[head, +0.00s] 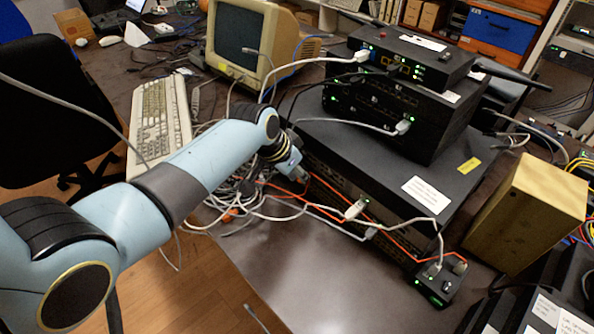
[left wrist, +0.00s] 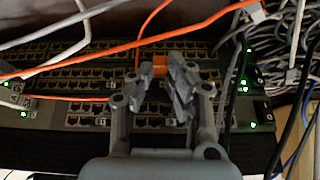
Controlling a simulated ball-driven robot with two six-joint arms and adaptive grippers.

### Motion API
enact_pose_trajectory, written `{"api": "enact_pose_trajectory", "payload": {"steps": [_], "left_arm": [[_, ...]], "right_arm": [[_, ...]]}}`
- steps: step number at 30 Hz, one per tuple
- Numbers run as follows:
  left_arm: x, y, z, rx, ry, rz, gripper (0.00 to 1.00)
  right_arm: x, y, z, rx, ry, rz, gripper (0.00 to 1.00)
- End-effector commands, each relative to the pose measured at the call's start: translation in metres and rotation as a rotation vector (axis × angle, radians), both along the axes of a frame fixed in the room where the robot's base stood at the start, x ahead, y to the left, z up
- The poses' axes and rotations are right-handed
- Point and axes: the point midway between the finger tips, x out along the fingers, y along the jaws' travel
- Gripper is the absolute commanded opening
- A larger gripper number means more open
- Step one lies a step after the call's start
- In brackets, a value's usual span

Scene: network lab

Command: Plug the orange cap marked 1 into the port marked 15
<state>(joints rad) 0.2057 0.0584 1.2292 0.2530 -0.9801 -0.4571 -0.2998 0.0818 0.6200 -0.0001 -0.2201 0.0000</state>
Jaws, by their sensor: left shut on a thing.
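My left gripper (head: 297,172) is in front of the port face of the large black switch (head: 412,187) on the table. The number on the cap and the port marked 15 cannot be read, and the fingers hide some ports. I cannot tell whether the cap touches a port. My right gripper is not in view.
Orange and white cables cross before the switch; one orange cable (left wrist: 100,62) passes close to the fingers. A small black box (head: 440,282) with cables stands at the front right, beside a tan box (head: 527,212). A keyboard (head: 160,120) and monitor (head: 250,40) are behind.

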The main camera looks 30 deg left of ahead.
Motion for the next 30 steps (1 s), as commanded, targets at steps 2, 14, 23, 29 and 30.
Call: {"api": "enact_pose_trajectory", "payload": {"steps": [2, 14, 23, 29, 30], "left_arm": [[0.0049, -0.0040, 0.0068, -0.008, -0.017, -0.002, 0.00], [0.0066, -0.0050, 0.0079, -0.010, -0.024, -0.004, 0.00], [0.0061, -0.0044, 0.0096, -0.010, -0.025, -0.004, 0.00], [0.0061, -0.0042, 0.0089, -0.009, -0.025, -0.004, 0.00], [0.0061, -0.0042, 0.0089, -0.009, -0.025, -0.004, 0.00]], "right_arm": [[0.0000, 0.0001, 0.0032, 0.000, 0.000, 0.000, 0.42], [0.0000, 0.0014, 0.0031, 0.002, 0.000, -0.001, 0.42], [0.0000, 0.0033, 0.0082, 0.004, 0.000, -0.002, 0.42], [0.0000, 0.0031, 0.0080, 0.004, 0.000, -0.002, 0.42], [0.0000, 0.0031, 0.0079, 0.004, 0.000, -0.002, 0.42]]}}
